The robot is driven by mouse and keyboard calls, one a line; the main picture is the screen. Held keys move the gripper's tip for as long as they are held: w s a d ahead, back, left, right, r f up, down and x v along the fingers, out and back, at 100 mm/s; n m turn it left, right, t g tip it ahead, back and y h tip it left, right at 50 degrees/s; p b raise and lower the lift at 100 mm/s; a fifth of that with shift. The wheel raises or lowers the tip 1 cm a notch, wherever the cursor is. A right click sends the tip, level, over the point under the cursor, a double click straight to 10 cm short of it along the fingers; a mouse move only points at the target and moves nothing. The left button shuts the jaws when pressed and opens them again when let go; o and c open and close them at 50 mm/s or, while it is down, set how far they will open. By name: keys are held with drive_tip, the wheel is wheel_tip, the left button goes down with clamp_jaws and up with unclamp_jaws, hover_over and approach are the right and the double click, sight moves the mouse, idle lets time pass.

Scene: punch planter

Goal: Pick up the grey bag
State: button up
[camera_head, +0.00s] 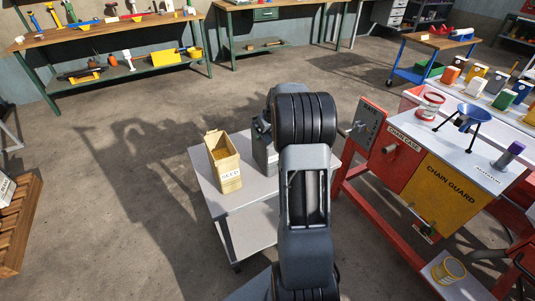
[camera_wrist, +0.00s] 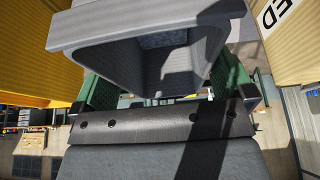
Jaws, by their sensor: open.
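The grey bag (camera_head: 265,152) stands upright on a small grey cart (camera_head: 252,196), partly hidden behind my arm in the head view. In the wrist view the grey bag (camera_wrist: 180,62) fills the upper middle, with its open mouth and hollow inside showing. My gripper (camera_wrist: 168,92) is open, with one green finger on each side of the bag. I cannot tell whether the fingers touch it. In the head view my gripper (camera_head: 262,128) is at the bag's top, mostly hidden by my wrist.
A tan bag (camera_head: 223,163) with a white label stands just left of the grey bag. Yellow surfaces flank it in the wrist view, the right one (camera_wrist: 295,45) lettered. A red-framed bench with a yellow chain guard panel (camera_head: 441,196) is close on the right.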

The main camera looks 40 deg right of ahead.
drive_tip(key=shift+x, duration=1.25)
drive_tip(key=shift+f, duration=0.15)
drive_tip(key=c, duration=1.5)
drive_tip(key=shift+c, duration=0.4)
